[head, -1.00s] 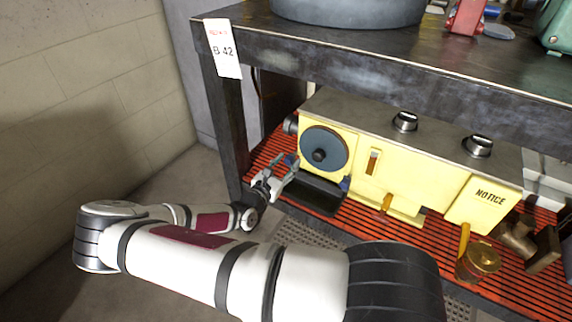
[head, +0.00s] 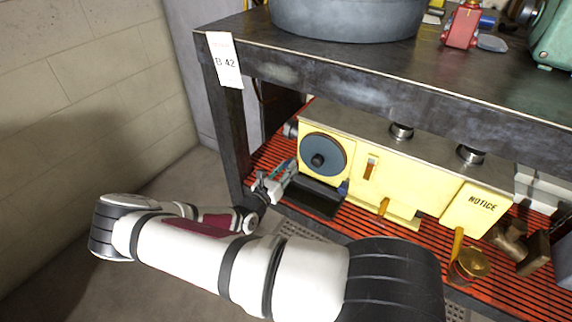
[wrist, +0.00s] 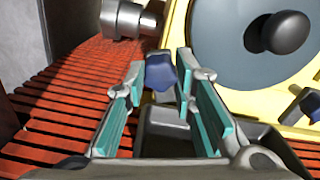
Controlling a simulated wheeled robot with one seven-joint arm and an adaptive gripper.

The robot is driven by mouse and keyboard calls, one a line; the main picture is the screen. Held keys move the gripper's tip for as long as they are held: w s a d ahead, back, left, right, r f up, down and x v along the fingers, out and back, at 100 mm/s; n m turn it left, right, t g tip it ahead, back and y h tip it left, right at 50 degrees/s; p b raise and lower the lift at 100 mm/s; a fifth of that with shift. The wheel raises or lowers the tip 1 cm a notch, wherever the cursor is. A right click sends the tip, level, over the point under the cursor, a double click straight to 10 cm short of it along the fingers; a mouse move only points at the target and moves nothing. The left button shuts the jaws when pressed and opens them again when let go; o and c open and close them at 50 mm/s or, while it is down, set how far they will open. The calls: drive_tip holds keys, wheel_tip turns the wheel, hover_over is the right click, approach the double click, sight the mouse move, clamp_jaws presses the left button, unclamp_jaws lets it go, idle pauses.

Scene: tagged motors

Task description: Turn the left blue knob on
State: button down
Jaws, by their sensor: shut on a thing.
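The yellow machine (head: 385,170) stands on the lower shelf, with a round grey-blue disc (head: 335,148) on its front. The left blue knob (wrist: 160,73) sits between the fingertips of my gripper (wrist: 161,66) in the wrist view. My gripper's teal-padded fingers are shut on it. In the head view my gripper (head: 284,176) is at the machine's lower left corner and largely hides that knob. The right blue knob (head: 343,187) is below the disc on the right. It also shows at the wrist view's right edge (wrist: 312,103).
A black tray (head: 314,198) lies beneath the disc, close to my gripper. The dark table top (head: 330,60) overhangs the machine, and a table leg (head: 231,135) stands left of my gripper. A grey cylinder (wrist: 128,20) juts out beside the machine.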

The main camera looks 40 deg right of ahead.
drive_tip(key=n+p, duration=0.1)
drive_tip(key=n, duration=0.3)
drive_tip(key=shift+n+p, duration=0.3)
drive_tip(key=shift+p, duration=0.1)
drive_tip(key=n, duration=0.9)
drive_tip(key=shift+n, duration=0.4)
drive_tip(key=n, duration=0.4)
drive_tip(key=shift+n+g, duration=0.3)
drive_tip(key=shift+n, duration=0.1)
drive_tip(key=c, duration=1.3)
unclamp_jaws()
